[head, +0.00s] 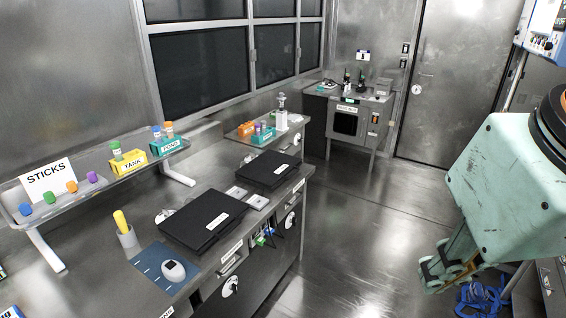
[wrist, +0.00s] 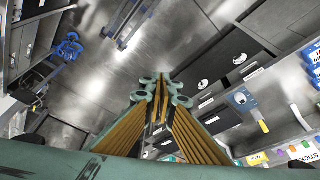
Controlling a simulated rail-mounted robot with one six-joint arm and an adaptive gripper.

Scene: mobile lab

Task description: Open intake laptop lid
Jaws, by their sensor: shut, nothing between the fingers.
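Two black laptops lie closed and flat on the steel bench. The nearer laptop (head: 205,218) is beside a blue mat, and the farther laptop (head: 268,168) is further along the bench. I cannot tell which is the intake laptop, as no readable label marks either one. My gripper (head: 436,272) hangs at the right of the head view, over the floor and well apart from both laptops. In the wrist view, my gripper (wrist: 162,92) has its fingers together with nothing between them.
The bench also holds a blue mat (head: 162,268) with a round white device, a cup (head: 128,238) with a yellow item, and a raised shelf with a STICKS sign (head: 48,178). Open floor (head: 350,245) lies between the bench and my arm.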

